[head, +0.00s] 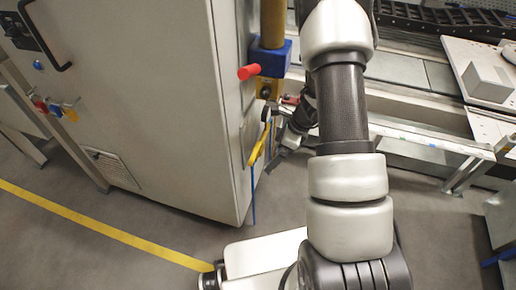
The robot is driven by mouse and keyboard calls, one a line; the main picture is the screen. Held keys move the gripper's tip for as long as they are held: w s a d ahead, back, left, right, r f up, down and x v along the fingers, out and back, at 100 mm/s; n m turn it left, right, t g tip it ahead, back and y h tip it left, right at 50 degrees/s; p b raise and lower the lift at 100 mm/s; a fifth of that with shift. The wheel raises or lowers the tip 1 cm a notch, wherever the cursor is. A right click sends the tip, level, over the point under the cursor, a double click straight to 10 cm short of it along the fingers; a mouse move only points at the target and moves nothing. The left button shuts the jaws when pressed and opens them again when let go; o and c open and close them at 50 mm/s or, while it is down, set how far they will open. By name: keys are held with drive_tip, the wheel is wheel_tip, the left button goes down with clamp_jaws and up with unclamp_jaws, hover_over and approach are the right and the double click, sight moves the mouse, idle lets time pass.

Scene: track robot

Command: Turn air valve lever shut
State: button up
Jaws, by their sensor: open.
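Lower down, a slanted yellow lever (260,146) shows at the cabinet's right edge, above a thin blue line (253,200). I cannot tell for sure which of the two is the air valve lever. My gripper (270,140) is partly hidden behind my arm, close to the yellow lever. It is open; whether it touches the lever cannot be told.
A yellow floor line (100,224) crosses clear floor at lower left.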

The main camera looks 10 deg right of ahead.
sight(255, 152)
drive_tip(key=w+a, duration=0.2)
drive_tip(key=a, duration=0.1)
drive_tip(key=w+a, duration=0.1)
drive_tip(key=a, duration=0.1)
drive_tip(key=shift+a, duration=0.1)
drive_tip(key=shift+w+a+f+b, duration=0.1)
drive_tip(key=shift+f+b, duration=0.4)
drive_tip(key=shift+f, duration=0.05)
drive_tip(key=c, duration=1.3)
